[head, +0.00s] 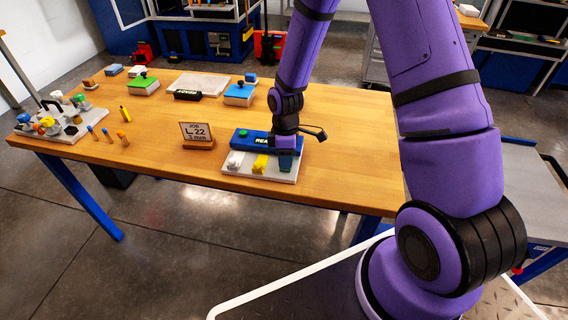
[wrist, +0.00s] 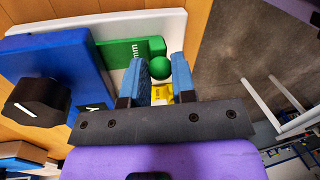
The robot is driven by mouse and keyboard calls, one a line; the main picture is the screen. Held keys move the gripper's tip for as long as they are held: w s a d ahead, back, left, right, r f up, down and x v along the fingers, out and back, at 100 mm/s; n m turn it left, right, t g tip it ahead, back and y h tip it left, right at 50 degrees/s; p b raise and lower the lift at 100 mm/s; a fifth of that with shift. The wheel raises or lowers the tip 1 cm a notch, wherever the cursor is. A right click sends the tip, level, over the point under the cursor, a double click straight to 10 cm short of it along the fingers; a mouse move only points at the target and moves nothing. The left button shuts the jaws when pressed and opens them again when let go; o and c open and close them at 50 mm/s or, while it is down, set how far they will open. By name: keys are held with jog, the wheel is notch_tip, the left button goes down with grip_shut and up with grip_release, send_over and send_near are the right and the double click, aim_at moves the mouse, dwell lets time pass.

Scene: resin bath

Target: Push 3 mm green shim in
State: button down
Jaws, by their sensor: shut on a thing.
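In the wrist view the green shim (wrist: 121,52) is a flat green piece marked "mm" with a round green knob. My gripper (wrist: 160,62) has its two blue fingers on either side of that knob and is shut on it. The shim lies over a white plate, beside a blue block (wrist: 65,62). How far the shim sits in any slot cannot be told. In the head view my gripper (head: 286,166) is low over the right end of the plate (head: 230,175) and hides most of the green shim.
A yellow shim (head: 260,163) and a white shim (head: 235,160) are in the plate left of my gripper. The blue block (head: 250,139) with a green button lies behind them. A job sign (head: 196,132) stands to the left. The table's front edge is close.

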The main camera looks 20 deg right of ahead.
jog(key=shift+w+d, duration=0.45)
jog(key=shift+w, duration=0.25)
jog(key=c, duration=0.9)
grip_release()
jog(key=shift+c, duration=0.2)
notch_tip(320, 180, up, 11)
jog(key=w, duration=0.1)
jog(key=shift+w+d+f, duration=0.15)
jog(key=shift+w+d, duration=0.25)
